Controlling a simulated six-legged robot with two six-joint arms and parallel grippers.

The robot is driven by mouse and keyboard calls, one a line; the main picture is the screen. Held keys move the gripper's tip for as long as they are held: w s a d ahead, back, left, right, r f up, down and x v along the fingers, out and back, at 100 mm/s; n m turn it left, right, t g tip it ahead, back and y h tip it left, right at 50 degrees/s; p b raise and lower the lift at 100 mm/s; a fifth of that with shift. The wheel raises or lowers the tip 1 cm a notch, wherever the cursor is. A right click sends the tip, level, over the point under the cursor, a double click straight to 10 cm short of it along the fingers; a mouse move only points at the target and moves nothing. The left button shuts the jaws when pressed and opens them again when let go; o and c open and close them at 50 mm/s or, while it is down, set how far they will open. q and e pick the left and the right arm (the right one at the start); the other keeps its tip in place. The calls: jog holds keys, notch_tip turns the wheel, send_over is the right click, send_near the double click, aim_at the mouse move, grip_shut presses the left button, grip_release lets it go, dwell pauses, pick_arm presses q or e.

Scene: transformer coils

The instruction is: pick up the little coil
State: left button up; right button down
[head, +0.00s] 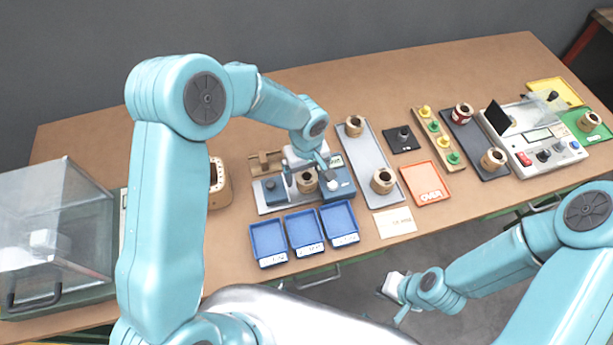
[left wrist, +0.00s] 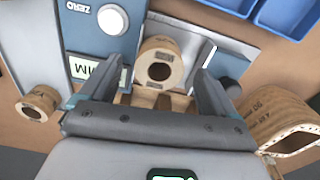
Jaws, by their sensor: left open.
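A small tan coil (head: 307,181) with a dark round hole sits on the grey-blue measuring device (head: 338,183). In the left wrist view the coil (left wrist: 160,65) stands between my left gripper's fingers, beside the "ZERO" knob panel. My left gripper (head: 306,170) is open over it, with a finger on each side and visible gaps; it also shows in the left wrist view (left wrist: 158,75). The coil's lower part is partly hidden. My right gripper (head: 392,290) hangs off the table's front side; its fingers are too small to judge.
Blue trays (head: 304,230) lie in front of the device. A larger squarish coil (head: 219,187) stands to its left. A grey tray (head: 362,150) with two coils (head: 383,181) lies to its right. A wooden rack (head: 264,159) is behind. A clear-lidded box (head: 55,215) stands far left.

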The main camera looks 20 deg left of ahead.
pick_arm(q)
jog(key=shift+f, duration=0.5)
jog(key=shift+c, duration=0.3)
jog(key=shift+r, duration=0.1)
jog(key=c, duration=1.3)
